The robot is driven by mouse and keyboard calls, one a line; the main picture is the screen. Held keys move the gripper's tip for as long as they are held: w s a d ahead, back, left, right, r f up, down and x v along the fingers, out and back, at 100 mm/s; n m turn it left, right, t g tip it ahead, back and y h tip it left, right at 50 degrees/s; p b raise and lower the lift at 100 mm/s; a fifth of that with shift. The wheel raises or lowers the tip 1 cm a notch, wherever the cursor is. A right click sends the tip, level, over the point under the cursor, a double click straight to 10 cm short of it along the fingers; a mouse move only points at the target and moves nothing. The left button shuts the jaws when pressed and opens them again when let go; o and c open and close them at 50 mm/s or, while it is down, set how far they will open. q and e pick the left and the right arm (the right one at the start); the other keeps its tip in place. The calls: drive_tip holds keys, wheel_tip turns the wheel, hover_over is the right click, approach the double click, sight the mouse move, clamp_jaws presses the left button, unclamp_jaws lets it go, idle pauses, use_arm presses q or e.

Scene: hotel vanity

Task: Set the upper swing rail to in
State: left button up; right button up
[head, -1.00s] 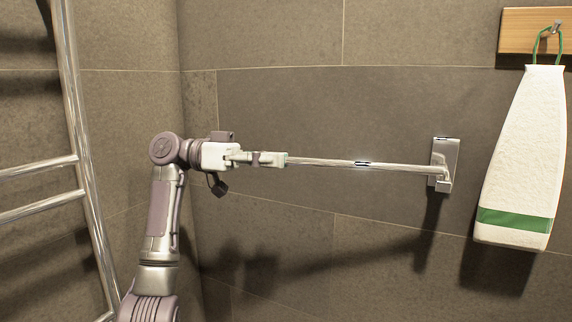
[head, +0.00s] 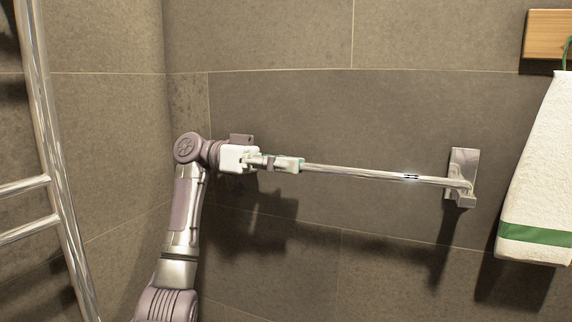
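The upper swing rail (head: 375,174) is a thin chrome bar in the head view. Its right end joins a chrome wall bracket (head: 463,170), and it runs left from there, nearly level in the picture. My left gripper (head: 294,164) is at the rail's free left end, with its fingers closed around the tip. The fingers hide the very end of the rail. Only one rail shows on this bracket. My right gripper is not in view.
A white towel with a green stripe (head: 540,180) hangs from a wooden board (head: 547,36) at the right, close to the bracket. A chrome ladder rack (head: 46,150) stands at the left. Dark tiled walls meet in a corner behind my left arm.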

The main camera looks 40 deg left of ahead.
use_arm(q)
drive_tip(key=o, duration=0.4)
drive_tip(key=shift+w, duration=0.3)
drive_tip(key=shift+s, duration=0.1)
drive_tip(key=shift+a, duration=0.25)
drive_tip(key=v, duration=0.7)
